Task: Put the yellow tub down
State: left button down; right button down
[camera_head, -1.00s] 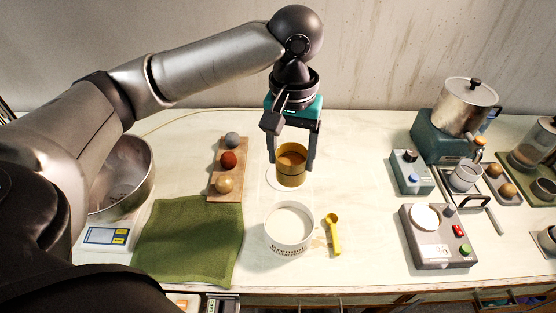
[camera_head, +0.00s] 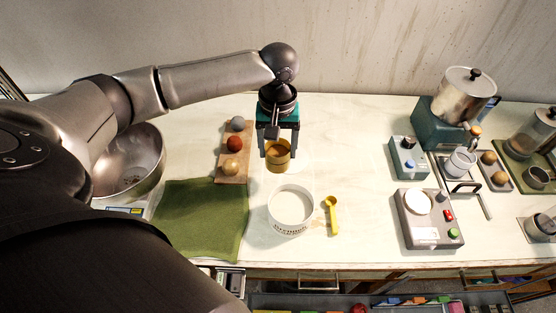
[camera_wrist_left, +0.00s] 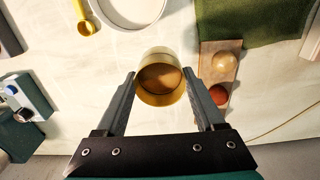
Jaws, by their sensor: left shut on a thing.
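The yellow tub (camera_head: 278,157) has brown contents and sits between the fingers of my left gripper (camera_head: 279,146). The gripper is shut on it, pointing down from above. The tub is over a white round spot (camera_head: 293,167) on the bench, behind the white tub of pale powder. In the left wrist view the yellow tub (camera_wrist_left: 160,84) stands between both fingertips (camera_wrist_left: 160,86). I cannot tell whether its base touches the bench. My right gripper is not in view.
A board (camera_head: 232,177) with several balls lies just left of the tub. A white tub (camera_head: 291,208) and a yellow scoop (camera_head: 332,216) are in front. A green cloth (camera_head: 203,215) lies front left. The bench (camera_head: 345,150) to the right is clear up to grey devices (camera_head: 408,157).

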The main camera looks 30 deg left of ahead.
pick_arm(q)
notch_tip(320, 180, down, 8)
jog(key=shift+f+b, duration=0.1)
jog(key=shift+b, duration=0.4)
jog(key=shift+f, duration=0.1)
grip_release()
